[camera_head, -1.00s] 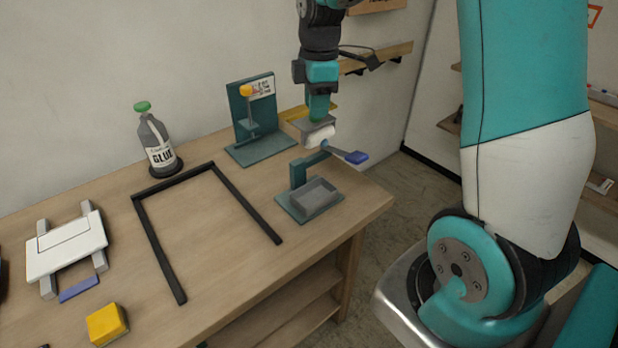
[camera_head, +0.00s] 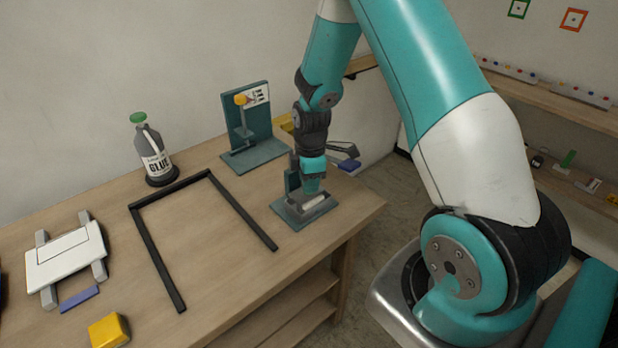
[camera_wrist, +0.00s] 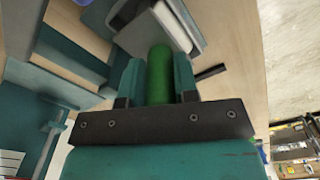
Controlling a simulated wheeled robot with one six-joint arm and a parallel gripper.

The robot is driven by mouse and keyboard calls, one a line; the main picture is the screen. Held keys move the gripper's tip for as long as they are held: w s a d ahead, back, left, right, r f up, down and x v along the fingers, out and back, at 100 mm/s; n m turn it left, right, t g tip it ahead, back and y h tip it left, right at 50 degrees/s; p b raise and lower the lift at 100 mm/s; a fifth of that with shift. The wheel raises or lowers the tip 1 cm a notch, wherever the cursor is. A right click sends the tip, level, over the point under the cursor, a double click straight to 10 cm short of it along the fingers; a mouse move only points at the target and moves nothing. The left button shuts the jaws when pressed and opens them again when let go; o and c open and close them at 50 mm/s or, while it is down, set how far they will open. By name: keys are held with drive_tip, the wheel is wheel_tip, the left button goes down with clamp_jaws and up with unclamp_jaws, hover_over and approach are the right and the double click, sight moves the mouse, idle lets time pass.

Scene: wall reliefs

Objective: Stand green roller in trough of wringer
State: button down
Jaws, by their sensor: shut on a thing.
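The green roller has a green handle (camera_wrist: 160,78) and a white sleeve (camera_head: 314,201). My gripper (camera_head: 313,187) is shut on the handle and points down over the wringer. In the wrist view my gripper (camera_wrist: 158,82) has one finger on each side of the handle. The wringer's grey trough (camera_head: 292,211) lies on a teal base near the table's right end. The white sleeve appears inside the trough's outline; whether it touches the floor cannot be told. The wringer's blue-ended lever (camera_head: 349,164) sticks out to the right, and my gripper partly hides its post.
A teal stand with a yellow knob (camera_head: 241,99) is just behind the wringer. A glue bottle (camera_head: 152,152), a black frame (camera_head: 149,247), a white board on grey rails (camera_head: 66,255) and a yellow block (camera_head: 108,330) stand farther left. The table's right edge is close.

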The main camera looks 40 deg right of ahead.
sight(303, 198)
drive_tip(key=shift+f, duration=0.2)
drive_tip(key=c, duration=0.9)
unclamp_jaws()
wheel_tip(303, 198, up, 12)
drive_tip(key=shift+d+f+b, duration=0.1)
drive_tip(key=shift+d+b, duration=0.05)
drive_tip(key=shift+b, duration=1.1)
drive_tip(key=s+a+r+m+y, duration=0.1)
drive_tip(key=s+a+r+m, duration=0.1)
drive_tip(key=s+a+r, duration=0.35)
drive_tip(key=s+a+r+m+y, duration=0.1)
drive_tip(key=s+a+r, duration=0.2)
drive_tip(key=s+a, duration=0.55)
drive_tip(key=s+a+r+m, duration=0.1)
drive_tip(key=s+a, duration=0.1)
drive_tip(key=a, duration=0.1)
drive_tip(key=s+a+m+y, duration=0.1)
drive_tip(key=s+a, duration=0.2)
drive_tip(key=s+a+r+m, duration=0.1)
drive_tip(key=s+a, duration=0.1)
drive_tip(key=s, duration=0.1)
drive_tip(key=shift+s+a+r+y, duration=0.1)
drive_tip(key=shift+a+r+y, duration=0.2)
drive_tip(key=shift+a+y, duration=0.1)
